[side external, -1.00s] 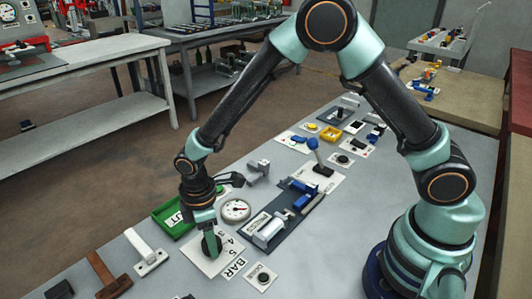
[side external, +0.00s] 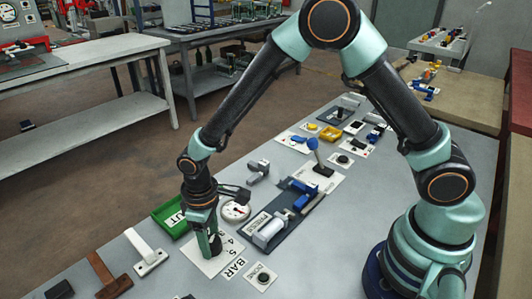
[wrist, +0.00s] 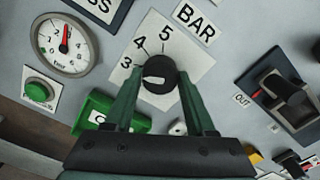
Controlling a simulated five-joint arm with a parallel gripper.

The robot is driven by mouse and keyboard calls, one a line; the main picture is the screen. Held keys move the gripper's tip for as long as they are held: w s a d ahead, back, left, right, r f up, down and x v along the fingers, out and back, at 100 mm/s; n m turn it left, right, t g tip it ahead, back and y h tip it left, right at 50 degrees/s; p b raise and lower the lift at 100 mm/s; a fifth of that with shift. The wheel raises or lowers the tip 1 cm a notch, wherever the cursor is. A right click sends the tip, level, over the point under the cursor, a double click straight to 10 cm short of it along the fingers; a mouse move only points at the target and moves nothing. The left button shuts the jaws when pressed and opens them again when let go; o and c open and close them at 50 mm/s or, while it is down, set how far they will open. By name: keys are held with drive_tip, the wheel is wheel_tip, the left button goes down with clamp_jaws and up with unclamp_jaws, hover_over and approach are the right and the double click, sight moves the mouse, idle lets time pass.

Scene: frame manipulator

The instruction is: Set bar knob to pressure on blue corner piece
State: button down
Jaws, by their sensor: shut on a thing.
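My gripper (wrist: 160,105) is shut on a round black knob (wrist: 158,75), one green finger on each side, in the wrist view. The knob has a white pointer mark lying towards the left, on the side of the 3. It sits on a white plate (wrist: 192,70) marked 3, 4, 5 and BAR. In the side view my gripper (side external: 209,247) stands over this plate and largely hides the knob. A white gauge (wrist: 62,45) with a red needle lies beside the plate. Blue blocks (side external: 303,186) sit on a dark fixture; I cannot tell which is the corner piece.
A green tray (side external: 160,216) is left of my gripper. A white-labelled button (side external: 262,277) is to its right. A white T-shaped tool (side external: 146,254) and a brown one (side external: 108,280) lie at the front left. Several small parts lie farther back.

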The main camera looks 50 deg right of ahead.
sight(211, 240)
drive_tip(key=shift+w+d+m, duration=0.1)
drive_tip(key=shift+w+m, duration=0.1)
drive_tip(key=shift+m, duration=0.4)
drive_tip(key=shift+c, duration=1.8)
unclamp_jaws()
drive_tip(key=shift+o, duration=0.7)
drive_tip(key=shift+s, duration=0.1)
wheel_tip(211, 240, up, 12)
drive_tip(key=shift+r, duration=0.1)
